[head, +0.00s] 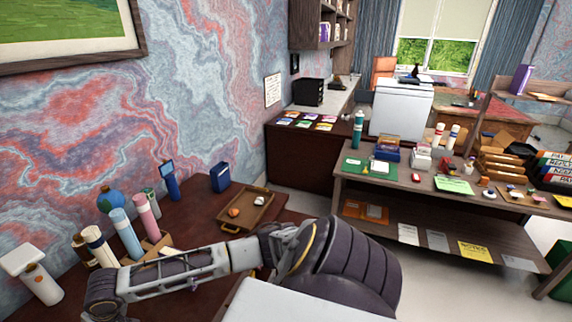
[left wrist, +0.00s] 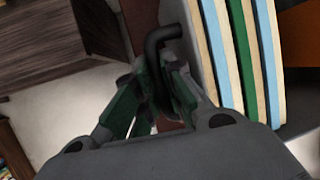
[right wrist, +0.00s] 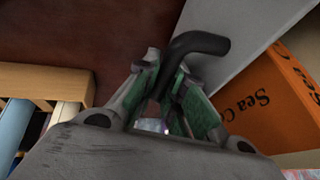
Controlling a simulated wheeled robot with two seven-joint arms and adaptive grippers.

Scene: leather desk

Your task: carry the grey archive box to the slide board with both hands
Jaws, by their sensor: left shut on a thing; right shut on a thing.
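The grey archive box shows as a pale grey wall in the right wrist view (right wrist: 235,35) and as a narrow grey strip in the left wrist view (left wrist: 204,50). Striped cream, blue and green items (left wrist: 245,60) and an orange item with lettering (right wrist: 265,95) are beside the wall. My left gripper (left wrist: 157,85) is shut on one dark bent handle (left wrist: 162,38). My right gripper (right wrist: 168,82) is shut on another dark handle (right wrist: 195,42). Both fingertips are out of the head view. I cannot make out the slide board.
In the head view, a brown tray (head: 262,212), a blue box (head: 220,177) and several bottles (head: 125,235) stand on the dark desk at left. A crowded two-level table (head: 415,185) stands at right. Pale floor (head: 425,275) is open in front of it.

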